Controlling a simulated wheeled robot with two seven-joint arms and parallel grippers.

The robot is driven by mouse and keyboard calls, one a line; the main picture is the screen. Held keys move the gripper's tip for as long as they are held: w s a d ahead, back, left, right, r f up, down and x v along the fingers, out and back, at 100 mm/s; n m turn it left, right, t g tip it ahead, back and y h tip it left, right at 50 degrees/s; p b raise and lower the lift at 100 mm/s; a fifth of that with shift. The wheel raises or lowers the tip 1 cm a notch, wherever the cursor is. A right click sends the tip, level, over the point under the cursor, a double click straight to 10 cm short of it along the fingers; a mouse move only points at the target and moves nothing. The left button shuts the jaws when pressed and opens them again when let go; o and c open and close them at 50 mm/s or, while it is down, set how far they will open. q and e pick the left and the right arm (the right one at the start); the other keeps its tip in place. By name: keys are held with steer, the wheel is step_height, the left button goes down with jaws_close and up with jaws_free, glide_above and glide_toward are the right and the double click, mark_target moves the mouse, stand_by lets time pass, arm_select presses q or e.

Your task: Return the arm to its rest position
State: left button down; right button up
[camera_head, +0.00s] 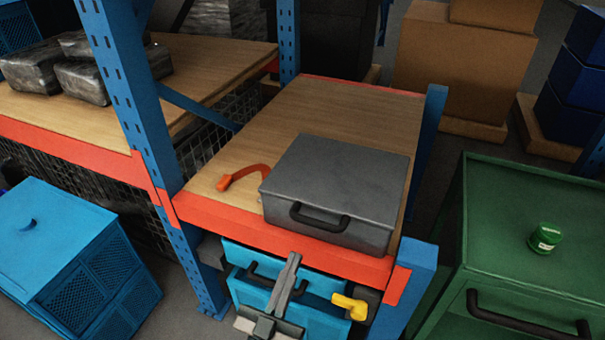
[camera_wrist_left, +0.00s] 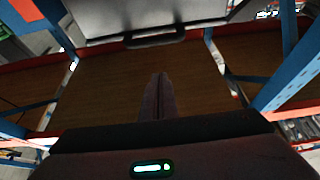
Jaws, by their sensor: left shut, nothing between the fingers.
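My left gripper (camera_head: 292,260) is at the bottom middle of the head view, in front of the orange-edged shelf and overlapping the blue case below it. Its fingers are together with nothing between them. The closed fingers also show in the left wrist view (camera_wrist_left: 159,80), apart from the grey case (camera_wrist_left: 135,24) beyond them. In the head view that grey case (camera_head: 335,185) lies flat on the wooden shelf, its black handle facing front. My right gripper is not in view.
An orange curved handle (camera_head: 242,177) lies left of the grey case. A blue case (camera_head: 245,292) with a yellow part (camera_head: 350,307) sits under the shelf. Blue uprights (camera_head: 125,85) flank the shelf. A green cabinet (camera_head: 510,215) carrying a green jar (camera_head: 545,238) stands right.

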arm_select(q)
steer(key=s+a+f+g+y, duration=0.2)
steer(key=f+g, duration=0.2)
steer(key=f, duration=1.4)
steer(key=s+a+f+g+y, duration=0.15)
steer(key=f+g, duration=0.35)
steer(key=f, duration=1.4)
steer(key=s+a+f+g+y, duration=0.1)
steer(key=s+a+f+g, duration=0.2)
steer(key=s+f, duration=0.8)
steer(key=s+a+f+n+g+y, duration=0.1)
steer(key=s+a+f+g, duration=0.3)
steer(key=s+a+f, duration=0.4)
steer(key=s+f, duration=0.3)
steer(key=f, duration=0.1)
steer(key=shift+s+f+g, duration=0.15)
steer(key=shift+s+g, duration=0.1)
steer(key=shift+g, duration=0.05)
steer(key=shift+w+d, duration=0.1)
steer(key=shift+d, duration=0.05)
